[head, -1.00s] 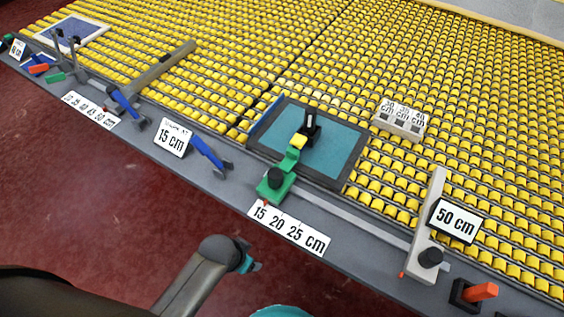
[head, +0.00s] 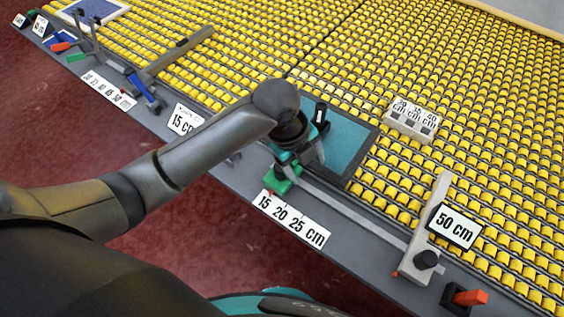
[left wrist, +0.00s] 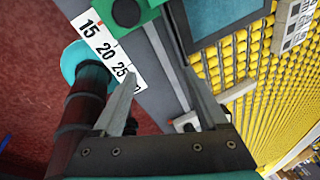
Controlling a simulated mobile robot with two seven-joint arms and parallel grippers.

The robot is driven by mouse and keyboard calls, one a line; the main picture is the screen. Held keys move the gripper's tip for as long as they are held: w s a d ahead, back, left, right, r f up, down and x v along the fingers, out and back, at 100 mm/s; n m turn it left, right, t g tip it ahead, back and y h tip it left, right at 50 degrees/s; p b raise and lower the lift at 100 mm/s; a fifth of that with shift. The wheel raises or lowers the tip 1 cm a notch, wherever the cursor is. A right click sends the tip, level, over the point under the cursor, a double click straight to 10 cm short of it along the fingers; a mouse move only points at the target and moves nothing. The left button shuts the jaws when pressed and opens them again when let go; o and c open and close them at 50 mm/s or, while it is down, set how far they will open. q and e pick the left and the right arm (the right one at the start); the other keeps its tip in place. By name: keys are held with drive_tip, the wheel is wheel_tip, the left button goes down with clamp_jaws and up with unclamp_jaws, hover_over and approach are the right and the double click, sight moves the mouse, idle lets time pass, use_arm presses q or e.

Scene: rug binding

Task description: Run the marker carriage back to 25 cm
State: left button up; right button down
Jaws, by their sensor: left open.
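The marker carriage (head: 284,181) is a green block on the metal rail at the front edge of the table. In the head view my left gripper (head: 298,165) is above and partly hides it. In the left wrist view the green carriage (left wrist: 146,10) and its black knob (left wrist: 127,12) are at the top edge, beyond the fingertips. A small red pointer sits by the 15 end of the white 15-20-25 cm scale (head: 291,219), which also shows in the left wrist view (left wrist: 108,50). My left gripper (left wrist: 161,75) is open, with nothing between its fingers. My right gripper is out of view.
A teal panel in a dark frame (head: 352,150) lies behind the carriage. A grey block with a 50 cm sign (head: 454,227) stands farther right on the rail. A 15 cm sign (head: 183,120) is left. Yellow rollers (head: 470,120) cover the table behind.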

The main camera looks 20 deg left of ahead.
use_arm(q)
drive_tip(key=w+a+r+m+g+y, duration=0.1)
drive_tip(key=w+a+r+m+y, duration=0.2)
drive_tip(key=a+r+m, duration=0.6)
drive_tip(key=d+f, duration=0.1)
drive_tip(key=f, duration=0.4)
drive_tip(key=d+f+m+b, duration=0.1)
drive_tip(key=f, duration=0.5)
drive_tip(key=f+m, duration=0.1)
drive_tip(key=f, duration=0.4)
drive_tip(key=shift+d+f+b, duration=0.35)
drive_tip(key=shift+d, duration=0.05)
clamp_jaws()
